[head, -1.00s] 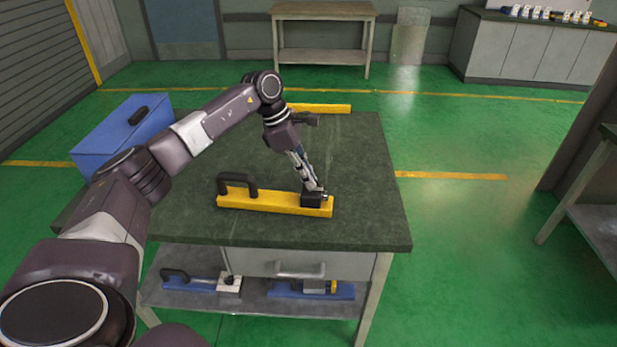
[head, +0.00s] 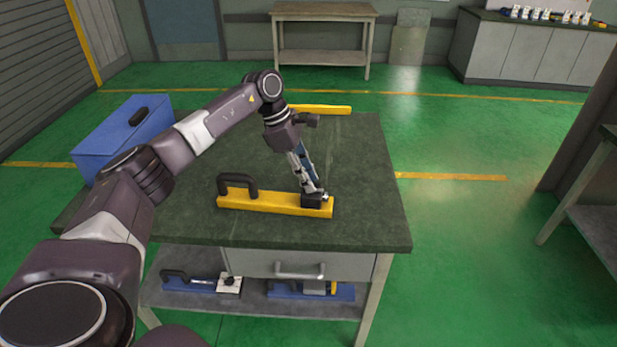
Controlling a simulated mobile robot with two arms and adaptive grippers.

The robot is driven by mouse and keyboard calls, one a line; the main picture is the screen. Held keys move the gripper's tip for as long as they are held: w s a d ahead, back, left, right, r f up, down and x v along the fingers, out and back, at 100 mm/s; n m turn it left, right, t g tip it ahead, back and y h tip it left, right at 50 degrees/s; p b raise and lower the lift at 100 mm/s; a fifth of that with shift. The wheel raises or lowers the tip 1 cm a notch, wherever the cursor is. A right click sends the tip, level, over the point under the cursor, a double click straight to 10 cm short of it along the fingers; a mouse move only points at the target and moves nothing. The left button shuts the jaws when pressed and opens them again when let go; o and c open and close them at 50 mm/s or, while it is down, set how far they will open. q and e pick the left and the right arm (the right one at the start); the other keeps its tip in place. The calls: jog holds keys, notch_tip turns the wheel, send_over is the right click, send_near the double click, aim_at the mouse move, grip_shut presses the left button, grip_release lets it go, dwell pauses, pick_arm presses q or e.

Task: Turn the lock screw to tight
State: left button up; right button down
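A yellow bar (head: 265,202) with a black handle (head: 238,182) at its left end lies on the dark table top. A small black block (head: 312,201) sits near its right end, with a small light part, perhaps the lock screw (head: 325,198), at its right side. My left gripper (head: 314,189) points down with its fingertips at the top of this block and the light part. The fingers look close together, but whether they are shut on the screw is too small to tell. My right gripper is not in view.
A blue box (head: 118,140) stands at the table's left. Another yellow bar (head: 320,109) lies at the back. The table's right side (head: 370,190) is clear.

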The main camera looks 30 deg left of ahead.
pick_arm(q)
jog(key=shift+r, duration=0.1)
jog(key=v, duration=1.1)
jog(key=shift+a+r, duration=0.25)
jog(key=shift+r, duration=0.1)
